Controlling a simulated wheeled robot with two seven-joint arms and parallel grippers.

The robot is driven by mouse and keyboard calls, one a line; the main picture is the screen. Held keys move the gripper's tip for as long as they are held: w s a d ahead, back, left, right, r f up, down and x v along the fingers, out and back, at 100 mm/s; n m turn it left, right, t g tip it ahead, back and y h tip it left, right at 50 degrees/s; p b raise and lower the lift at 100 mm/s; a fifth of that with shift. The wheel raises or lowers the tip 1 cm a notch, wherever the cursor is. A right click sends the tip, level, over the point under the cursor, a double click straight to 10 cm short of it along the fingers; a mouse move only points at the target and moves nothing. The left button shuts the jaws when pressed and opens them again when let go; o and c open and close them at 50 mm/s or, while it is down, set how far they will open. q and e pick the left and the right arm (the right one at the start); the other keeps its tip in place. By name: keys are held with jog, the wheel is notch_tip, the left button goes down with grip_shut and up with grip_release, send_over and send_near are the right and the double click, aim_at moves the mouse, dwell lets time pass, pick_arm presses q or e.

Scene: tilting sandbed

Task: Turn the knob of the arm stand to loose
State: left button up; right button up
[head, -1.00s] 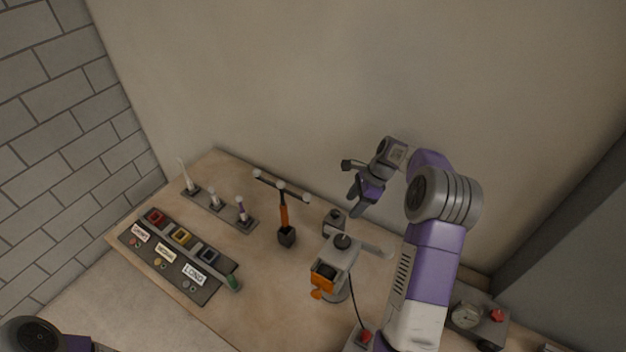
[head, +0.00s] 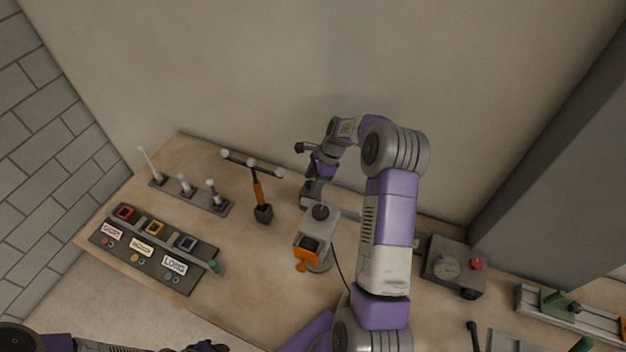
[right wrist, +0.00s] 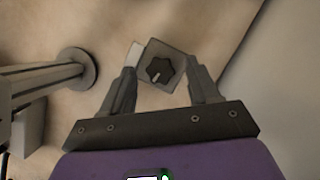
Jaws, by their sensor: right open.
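A black knob (right wrist: 160,70) with a pale pointer mark sits on a small grey box (right wrist: 176,52) in the right wrist view. The pointer is toward the lower left of the knob. A white label shows at the box's left side. My right gripper (right wrist: 162,78) is open, with one finger on each side of the knob; contact is not clear. In the head view my right gripper (head: 309,196) is at the box and hides most of it. My left gripper (head: 205,347) is barely in view at the bottom edge, and its jaws cannot be made out.
A grey device with an orange part (head: 308,255) stands just in front of my right gripper. An orange post with a white-balled crossbar (head: 259,190) is to its left. A panel with labels (head: 152,250) lies further left. A gauge box (head: 454,267) is at the right.

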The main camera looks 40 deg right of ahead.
jog(key=c, duration=1)
jog(key=shift+c, duration=0.2)
jog(key=shift+w+n, duration=0.1)
jog(key=shift+n, duration=0.3)
jog(key=n+g+p, duration=0.1)
jog(key=n, duration=0.1)
jog(key=shift+w+n+y, duration=0.15)
jog(key=shift+n+y, duration=0.25)
jog(key=n+g+p, duration=0.1)
jog(key=n+g, duration=0.1)
jog(key=n, duration=0.2)
jog(key=shift+w+n, duration=0.15)
jog(key=shift+n, duration=0.15)
jog(key=n+g, duration=0.1)
jog(key=n, duration=0.2)
jog(key=n+g+h, duration=0.1)
jog(key=n, duration=0.2)
jog(key=shift+w, duration=0.2)
jog(key=n, duration=0.2)
jog(key=n+h, duration=0.1)
jog(key=n, duration=0.1)
jog(key=n+g+h, duration=0.1)
jog(key=shift+a+n, duration=0.25)
jog(key=shift+n, duration=0.15)
